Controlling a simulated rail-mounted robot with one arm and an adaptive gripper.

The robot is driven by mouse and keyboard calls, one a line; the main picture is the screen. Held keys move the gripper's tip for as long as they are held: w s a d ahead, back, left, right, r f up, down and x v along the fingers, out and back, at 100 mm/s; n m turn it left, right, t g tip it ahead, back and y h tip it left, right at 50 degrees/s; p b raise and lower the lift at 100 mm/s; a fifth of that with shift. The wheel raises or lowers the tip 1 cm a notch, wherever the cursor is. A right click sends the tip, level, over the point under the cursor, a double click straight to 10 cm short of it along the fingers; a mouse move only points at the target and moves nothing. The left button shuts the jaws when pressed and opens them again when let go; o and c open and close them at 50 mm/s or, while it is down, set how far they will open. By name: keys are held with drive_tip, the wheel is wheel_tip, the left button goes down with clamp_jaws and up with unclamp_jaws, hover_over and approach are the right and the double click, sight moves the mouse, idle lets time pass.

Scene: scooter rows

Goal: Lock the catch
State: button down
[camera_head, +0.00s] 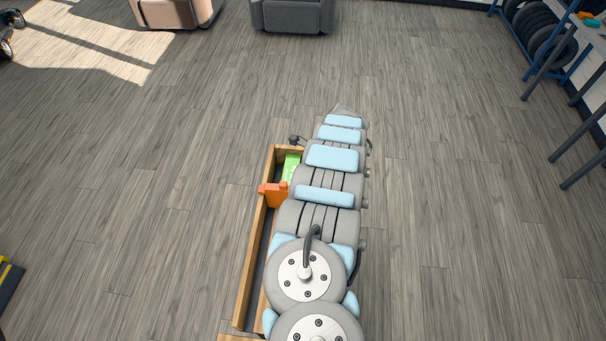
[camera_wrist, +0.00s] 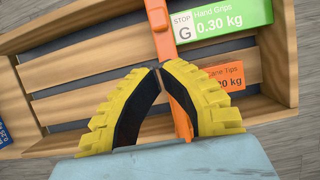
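An orange bar (camera_wrist: 160,28) runs across the slatted wooden crate (camera_wrist: 75,47) in the wrist view. Its lower part passes behind my fingertips and shows again between the fingers. It looks like the catch, but I cannot tell its lock state. In the head view an orange piece (camera_head: 272,190) sits at the left wall of the long wooden crate (camera_head: 254,262). My gripper (camera_wrist: 156,68) has yellow ribbed fingers with black pads; the tips meet over the bar, with nothing visible held between them. In the head view my arm hides the gripper and much of the crate.
A green "Hand Grips 0.30 kg" label (camera_wrist: 222,19) and an orange "Cane Tips" label (camera_wrist: 222,78) lie right of the bar. A blue label (camera_wrist: 3,135) is at the left edge. A tyre rack (camera_head: 545,38) stands far right; grey floor (camera_head: 150,190) beside the crate is clear.

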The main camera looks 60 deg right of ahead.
sight(284, 185)
drive_tip(key=shift+b+x, duration=0.3)
drive_tip(key=shift+x, duration=3.6)
drive_tip(key=shift+w+b, duration=0.15)
drive_tip(key=shift+b, duration=0.15)
drive_tip(key=shift+w+a+f+b, duration=0.15)
drive_tip(key=shift+w+b, duration=0.5)
drive_tip(key=shift+b, duration=0.3)
drive_tip(key=shift+w+a+b, duration=0.3)
drive_tip(key=shift+w+b, duration=0.45)
drive_tip(key=shift+b, duration=0.2)
drive_tip(key=shift+w+a, duration=0.15)
drive_tip(key=shift+w, duration=0.05)
drive_tip(key=shift+r, duration=0.3)
